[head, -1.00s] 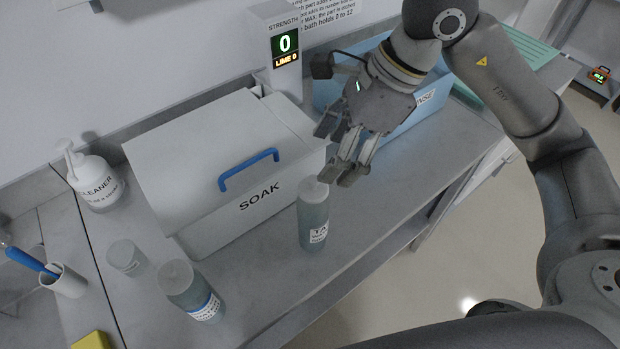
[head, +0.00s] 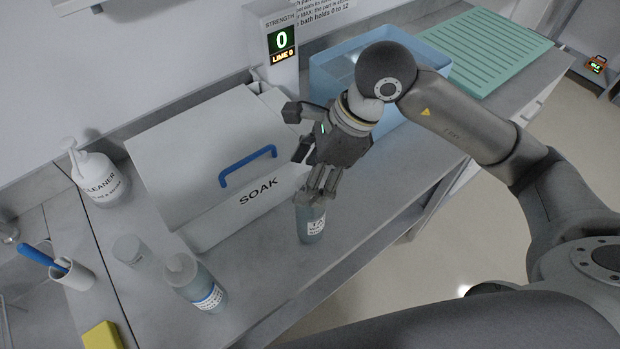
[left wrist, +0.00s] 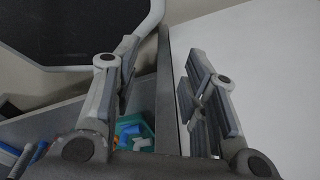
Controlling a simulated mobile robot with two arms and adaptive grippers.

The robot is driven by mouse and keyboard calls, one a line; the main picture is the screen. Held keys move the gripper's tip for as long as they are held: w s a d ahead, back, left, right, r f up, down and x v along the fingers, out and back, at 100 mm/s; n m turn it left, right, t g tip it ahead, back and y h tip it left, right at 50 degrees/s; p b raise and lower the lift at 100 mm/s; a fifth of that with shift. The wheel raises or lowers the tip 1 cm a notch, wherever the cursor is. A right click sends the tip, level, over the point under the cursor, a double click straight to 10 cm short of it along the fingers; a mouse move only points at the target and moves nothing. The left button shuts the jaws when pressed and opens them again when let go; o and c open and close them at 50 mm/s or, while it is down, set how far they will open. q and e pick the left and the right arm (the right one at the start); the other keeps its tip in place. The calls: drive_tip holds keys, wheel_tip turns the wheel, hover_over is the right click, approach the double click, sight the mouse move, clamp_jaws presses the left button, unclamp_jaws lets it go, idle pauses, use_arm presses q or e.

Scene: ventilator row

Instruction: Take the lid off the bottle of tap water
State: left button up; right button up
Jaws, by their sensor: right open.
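The bottle of tap water (head: 312,226), clear with a white label, stands upright on the grey counter in front of the SOAK box. My right gripper (head: 318,195) is open, pointing down over its top, with the fingers at lid height. The fingers hide the lid, and I cannot tell whether they touch it. A second bottle (head: 195,285) with a blue-banded label and a pale lid stands to the left. My left gripper (left wrist: 162,60) shows only in the left wrist view, its fingers apart with nothing between them.
The white SOAK box (head: 215,160) with a blue handle is close behind the bottle. A blue bin (head: 335,75) stands behind my right arm. A small clear jar (head: 130,250), CLEANER bottle (head: 98,178) and yellow block (head: 102,336) are at left. Counter right of the bottle is clear.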

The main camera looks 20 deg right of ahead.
drive_tip(key=c, duration=0.7)
drive_tip(key=shift+r, duration=0.15)
